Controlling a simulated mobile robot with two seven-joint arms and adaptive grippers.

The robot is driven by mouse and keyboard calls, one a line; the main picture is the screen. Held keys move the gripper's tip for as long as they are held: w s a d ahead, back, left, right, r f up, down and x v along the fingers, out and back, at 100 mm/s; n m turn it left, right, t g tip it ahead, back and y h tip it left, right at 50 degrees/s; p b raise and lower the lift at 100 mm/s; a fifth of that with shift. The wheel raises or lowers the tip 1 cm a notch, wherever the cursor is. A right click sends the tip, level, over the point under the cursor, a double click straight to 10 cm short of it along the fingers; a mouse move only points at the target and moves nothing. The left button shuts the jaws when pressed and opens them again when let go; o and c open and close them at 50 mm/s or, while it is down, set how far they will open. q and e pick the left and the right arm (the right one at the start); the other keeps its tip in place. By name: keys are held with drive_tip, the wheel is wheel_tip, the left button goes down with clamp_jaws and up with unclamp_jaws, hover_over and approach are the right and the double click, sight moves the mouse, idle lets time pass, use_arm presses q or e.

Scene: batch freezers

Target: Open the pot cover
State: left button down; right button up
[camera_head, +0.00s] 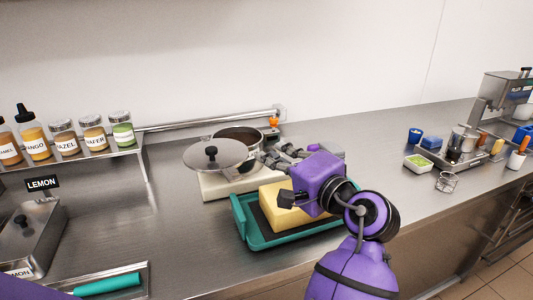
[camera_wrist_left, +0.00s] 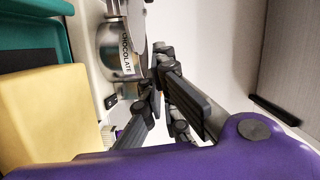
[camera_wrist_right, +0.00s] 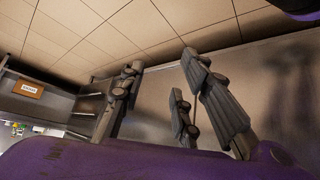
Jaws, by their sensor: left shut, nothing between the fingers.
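The pot (camera_head: 256,136) stands on a pale base, with its dark inside partly showing. Its round grey cover (camera_head: 225,158), with a black knob, lies off to the left of the opening, overlapping the pot's left side. The pot's metal wall with a CHOCOLATE label shows in the left wrist view (camera_wrist_left: 110,60). My left gripper (camera_head: 268,158) is shut and empty, close to the pot's right side; whether it touches the pot is unclear. Its fingers show together in the left wrist view (camera_wrist_left: 160,70). My right gripper (camera_wrist_right: 160,85) shows only in its wrist view, its fingers apart and empty.
A teal tray (camera_head: 244,222) with a yellow block (camera_head: 273,212) sits in front of the pot, under my left wrist. Bottles and jars (camera_head: 65,138) stand on a shelf at left. Small containers (camera_head: 418,163) stand at right. Counter between is clear.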

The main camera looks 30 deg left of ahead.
sight(239, 159)
use_arm(q)
drive_tip(key=a, duration=0.3)
drive_tip(key=w+a+p, duration=0.1)
drive_tip(key=a, duration=0.5)
drive_tip(key=shift+w+a+f+p, duration=0.25)
drive_tip(key=shift+w+f+p, duration=0.05)
drive_tip(key=shift+w+f, duration=0.1)
drive_tip(key=shift+s+a, duration=0.4)
drive_tip(key=shift+s, duration=0.1)
drive_tip(key=shift+f, duration=0.1)
use_arm(e)
drive_tip(key=shift+s+d+r, duration=0.1)
drive_tip(key=shift+s+r, duration=0.15)
drive_tip(key=shift+r, duration=0.35)
drive_tip(key=shift+w, duration=0.1)
